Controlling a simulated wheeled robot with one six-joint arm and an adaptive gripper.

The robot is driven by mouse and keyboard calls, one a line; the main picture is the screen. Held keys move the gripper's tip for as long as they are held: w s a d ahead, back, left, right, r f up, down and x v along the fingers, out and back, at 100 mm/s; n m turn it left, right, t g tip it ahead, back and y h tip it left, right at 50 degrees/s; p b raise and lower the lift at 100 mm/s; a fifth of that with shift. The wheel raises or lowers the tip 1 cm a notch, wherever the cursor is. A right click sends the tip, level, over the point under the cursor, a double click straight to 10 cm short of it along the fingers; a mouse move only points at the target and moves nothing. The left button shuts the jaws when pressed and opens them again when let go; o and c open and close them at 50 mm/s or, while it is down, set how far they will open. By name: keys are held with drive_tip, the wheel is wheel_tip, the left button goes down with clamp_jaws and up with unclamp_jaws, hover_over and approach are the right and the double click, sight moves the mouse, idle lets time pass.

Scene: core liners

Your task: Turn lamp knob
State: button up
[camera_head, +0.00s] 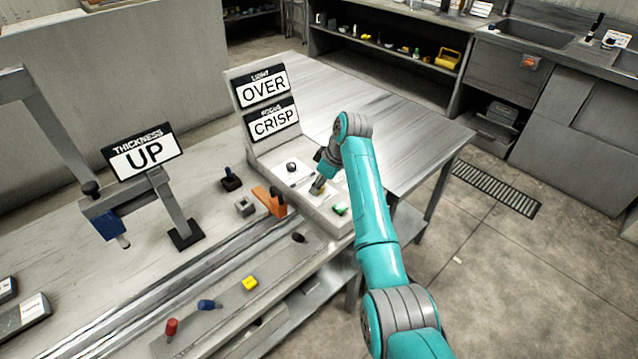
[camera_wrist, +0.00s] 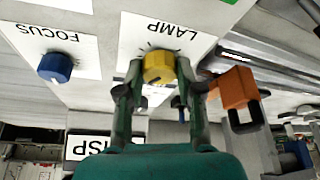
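The yellow lamp knob (camera_wrist: 159,67) sits on a white plate marked LAMP in the wrist view, which shows the scene upside down. Tick marks fan around it. My gripper (camera_wrist: 160,70) has one finger on each side of the knob, with no clear gap between the fingertips and its sides. In the head view, my gripper (camera_head: 318,186) reaches down to the panel, largely covering the knob. The sign labelled LIGHT (camera_head: 263,87) reads OVER.
The blue focus knob (camera_wrist: 56,67) is beside the lamp plate. An orange block (camera_wrist: 238,88) stands close to my gripper's other side. A green part (camera_head: 340,209) lies near the panel's front. The tabletop behind (camera_head: 385,125) is clear.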

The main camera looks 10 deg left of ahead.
drive_tip(key=o, duration=0.4)
drive_tip(key=v, duration=1.2)
